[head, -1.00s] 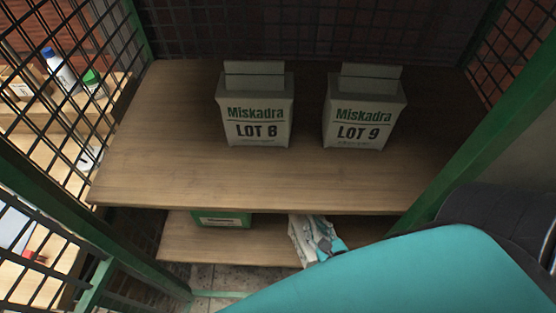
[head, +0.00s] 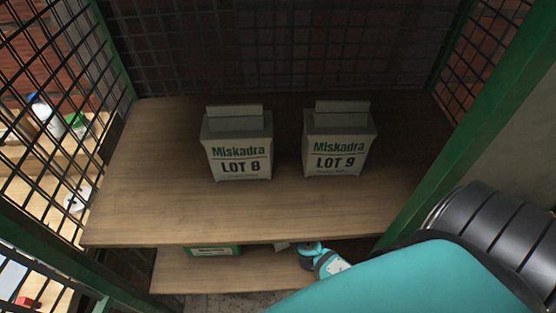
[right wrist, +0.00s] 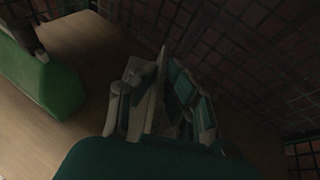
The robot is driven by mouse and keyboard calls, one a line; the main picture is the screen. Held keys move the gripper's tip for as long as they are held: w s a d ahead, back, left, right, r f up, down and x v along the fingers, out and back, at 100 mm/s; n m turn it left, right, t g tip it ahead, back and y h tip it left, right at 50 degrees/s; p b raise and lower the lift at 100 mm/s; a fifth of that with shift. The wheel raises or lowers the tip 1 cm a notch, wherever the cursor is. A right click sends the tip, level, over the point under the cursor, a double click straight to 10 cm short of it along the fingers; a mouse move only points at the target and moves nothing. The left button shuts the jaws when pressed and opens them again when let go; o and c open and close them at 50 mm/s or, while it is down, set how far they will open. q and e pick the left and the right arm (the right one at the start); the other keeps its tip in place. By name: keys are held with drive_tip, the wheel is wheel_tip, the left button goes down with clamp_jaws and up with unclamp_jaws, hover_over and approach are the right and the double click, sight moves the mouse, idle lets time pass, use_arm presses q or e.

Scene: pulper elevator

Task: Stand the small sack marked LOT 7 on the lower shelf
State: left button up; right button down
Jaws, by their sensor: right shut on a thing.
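My right gripper (head: 312,249) reaches in under the upper shelf, over the lower shelf (head: 240,273); its fingertips are hidden in the head view. In the right wrist view my right gripper (right wrist: 160,103) is shut on the top of a small pale sack (right wrist: 149,108). No lettering on this sack can be read, and the wrist view is dark. Whether its base touches the lower shelf cannot be told. A pale scrap, perhaps the sack, shows left of the gripper in the head view. My left gripper is not in view.
Sacks marked LOT 8 (head: 240,157) and LOT 9 (head: 338,151) stand on the upper shelf (head: 200,213). A green box (head: 213,250) sits on the lower shelf, left of my gripper; it also shows in the wrist view (right wrist: 40,80). Mesh walls enclose the shelves.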

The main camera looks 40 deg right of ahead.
drive_tip(key=shift+f+b, duration=0.3)
drive_tip(key=shift+f, duration=0.75)
drive_tip(key=c, duration=1.4)
unclamp_jaws()
drive_tip(key=shift+s, duration=0.2)
drive_tip(key=v, duration=1.1)
drive_tip(key=shift+s+a+r, duration=0.15)
drive_tip(key=shift+s+r, duration=0.15)
